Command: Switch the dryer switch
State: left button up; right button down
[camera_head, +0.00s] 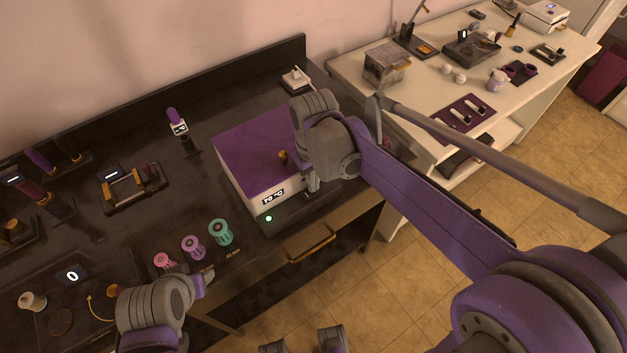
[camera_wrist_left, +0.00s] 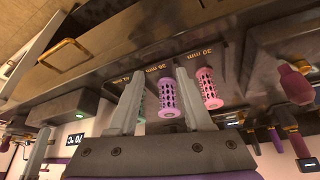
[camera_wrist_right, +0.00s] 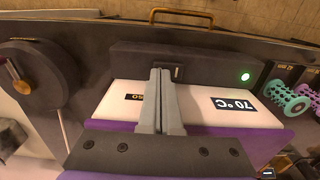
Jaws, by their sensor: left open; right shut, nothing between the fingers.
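The dryer (camera_head: 245,150) is a white box with a purple top on the dark bench. Its front display (camera_wrist_right: 235,105) reads 70 °C. A green light (camera_wrist_right: 245,76) glows on its dark front base (camera_wrist_right: 210,62); the light also shows in the head view (camera_head: 269,218). A small switch-like slot (camera_wrist_right: 178,72) sits on that base, right beside the fingertips of my right gripper (camera_wrist_right: 160,70). That gripper is shut and empty; I cannot tell whether it touches the switch. In the head view, it is at the dryer's front right (camera_head: 312,186). My left gripper (camera_wrist_left: 159,73) is open and empty near the spools.
Pink, purple and teal spools (camera_head: 221,232) stand left of the dryer along the bench's front edge. A drawer with a brass handle (camera_head: 312,245) is below. A round dark part with a brass knob (camera_wrist_right: 20,85) is left of the dryer in the right wrist view.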

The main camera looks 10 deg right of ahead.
pick_arm(q)
jog(key=shift+f, duration=0.3)
pick_arm(e)
jog(key=shift+d+f, duration=0.1)
jog(key=shift+f, duration=0.35)
pick_arm(q)
jog(key=shift+s+r, duration=0.15)
pick_arm(e)
jog(key=shift+s+r, duration=0.15)
jog(key=shift+r, duration=0.05)
pick_arm(q)
jog(key=shift+w+d+r, duration=0.15)
jog(key=shift+w+d, duration=0.05)
jog(key=shift+w, duration=0.05)
pick_arm(e)
jog(key=shift+s+a, duration=0.15)
jog(key=shift+a, duration=0.5)
pick_arm(q)
jog(key=shift+s+a, duration=0.15)
jog(key=shift+a, duration=0.05)
pick_arm(e)
jog(key=shift+s+a+r, duration=0.1)
jog(key=shift+a+r, duration=0.05)
jog(key=shift+a, duration=0.1)
